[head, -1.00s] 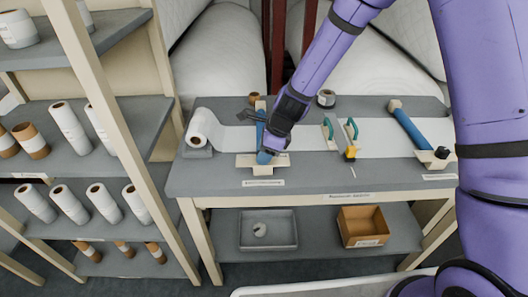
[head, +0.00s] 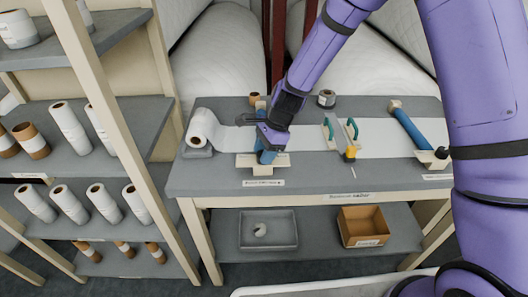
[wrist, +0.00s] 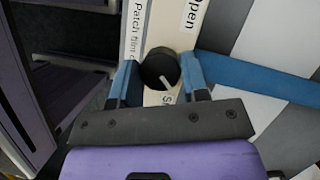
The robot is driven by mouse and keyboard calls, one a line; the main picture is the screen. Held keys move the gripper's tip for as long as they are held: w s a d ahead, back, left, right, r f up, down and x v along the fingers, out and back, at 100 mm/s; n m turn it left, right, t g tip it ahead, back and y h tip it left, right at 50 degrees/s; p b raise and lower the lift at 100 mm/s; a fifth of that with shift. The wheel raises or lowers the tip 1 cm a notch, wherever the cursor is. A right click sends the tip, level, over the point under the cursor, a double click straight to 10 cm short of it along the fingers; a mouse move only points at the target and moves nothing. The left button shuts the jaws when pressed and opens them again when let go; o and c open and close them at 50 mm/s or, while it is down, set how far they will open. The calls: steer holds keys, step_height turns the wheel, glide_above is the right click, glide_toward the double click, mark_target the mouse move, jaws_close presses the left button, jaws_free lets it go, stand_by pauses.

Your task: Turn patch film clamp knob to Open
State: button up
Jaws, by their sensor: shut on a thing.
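The patch film clamp at the table's left has a blue bar (wrist: 265,78) and a cream base (head: 245,162). Its dark round knob (wrist: 155,64) sits on the cream end block in the wrist view. My gripper (wrist: 160,74) is shut on the knob, one blue finger on each side; the head view shows it (head: 268,143) over the clamp's front end. A pale line on the knob points down and right, towards a partly hidden label starting with "S". The "Open" label (wrist: 192,14) is above and right of the knob. A "Patch film" label (wrist: 134,25) is cut off beside it.
White film (head: 385,139) runs across the table from a roll (head: 200,128) at left. A second blue clamp (head: 410,128) is at right. Shelving (head: 130,150) stands at left.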

steer(key=n+g, duration=0.1)
steer(key=n, duration=0.1)
steer(key=n+h, duration=0.1)
steer(key=n, duration=0.2)
steer(key=shift+w+n+g, duration=0.1)
steer(key=shift+n+g, duration=0.2)
steer(key=shift+g, duration=0.1)
steer(key=n+h, duration=0.1)
steer(key=n, duration=0.2)
steer(key=n+g+h, duration=0.1)
steer(key=n, duration=0.2)
steer(key=shift+a+h, duration=0.15)
steer(key=shift+h, duration=0.15)
steer(key=n+h, duration=0.1)
steer(key=n, duration=0.2)
steer(key=n+h, duration=0.1)
steer(key=n, duration=0.1)
steer(key=shift+a+n, duration=0.1)
steer(key=shift+n, duration=0.3)
steer(key=n+h, duration=0.1)
steer(key=n, duration=0.1)
steer(key=n+t, duration=0.1)
steer(key=n, duration=0.2)
steer(key=shift+h, duration=0.4)
steer(key=o, duration=0.9)
